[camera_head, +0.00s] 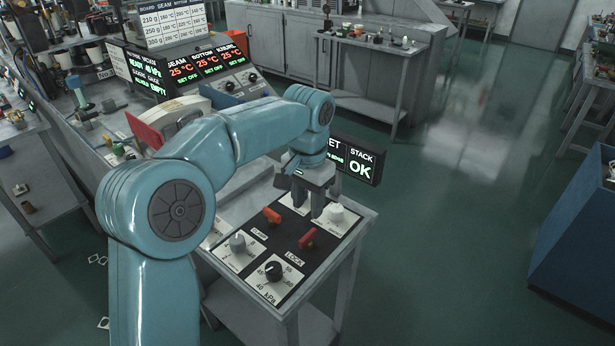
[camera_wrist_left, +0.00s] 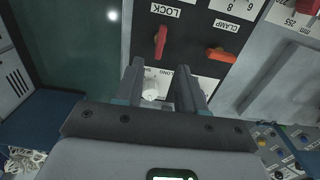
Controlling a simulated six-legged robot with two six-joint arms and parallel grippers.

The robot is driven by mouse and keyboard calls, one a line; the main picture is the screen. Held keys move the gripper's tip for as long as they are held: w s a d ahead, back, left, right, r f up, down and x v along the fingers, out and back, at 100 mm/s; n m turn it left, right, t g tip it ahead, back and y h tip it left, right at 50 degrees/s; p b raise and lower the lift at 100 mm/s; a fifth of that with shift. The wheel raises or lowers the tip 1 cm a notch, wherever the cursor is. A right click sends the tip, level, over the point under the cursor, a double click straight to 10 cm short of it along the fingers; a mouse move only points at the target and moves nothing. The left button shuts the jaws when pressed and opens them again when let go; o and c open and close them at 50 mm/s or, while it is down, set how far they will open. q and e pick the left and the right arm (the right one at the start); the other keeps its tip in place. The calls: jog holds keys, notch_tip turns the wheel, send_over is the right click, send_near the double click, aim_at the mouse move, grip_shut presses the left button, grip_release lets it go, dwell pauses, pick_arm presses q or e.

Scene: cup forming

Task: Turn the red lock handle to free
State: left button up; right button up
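The red lock handle (camera_head: 307,239) stands on the black part of the control panel (camera_head: 284,236), above its LOCK label. In the left wrist view the lock handle (camera_wrist_left: 160,42) lies just beyond my fingertips, roughly lengthwise to the view. The red clamp handle (camera_head: 272,215) is beside it, and shows turned more crosswise in the wrist view (camera_wrist_left: 221,55). My left gripper (camera_head: 308,208) is over the panel's far side, fingers pointing down. Its fingers (camera_wrist_left: 160,67) are apart with no handle between them. My right gripper is not in view.
A white knob (camera_head: 336,211) is close to my left gripper. A grey knob (camera_head: 237,242) and a black kPa dial (camera_head: 273,271) sit at the near side. A display reading STACK OK (camera_head: 360,172) stands behind the panel. Open floor lies to the right.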

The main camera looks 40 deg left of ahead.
pick_arm(q)
notch_tip(320, 180, up, 7)
jog(key=shift+p, duration=0.45)
dwell(0.3)
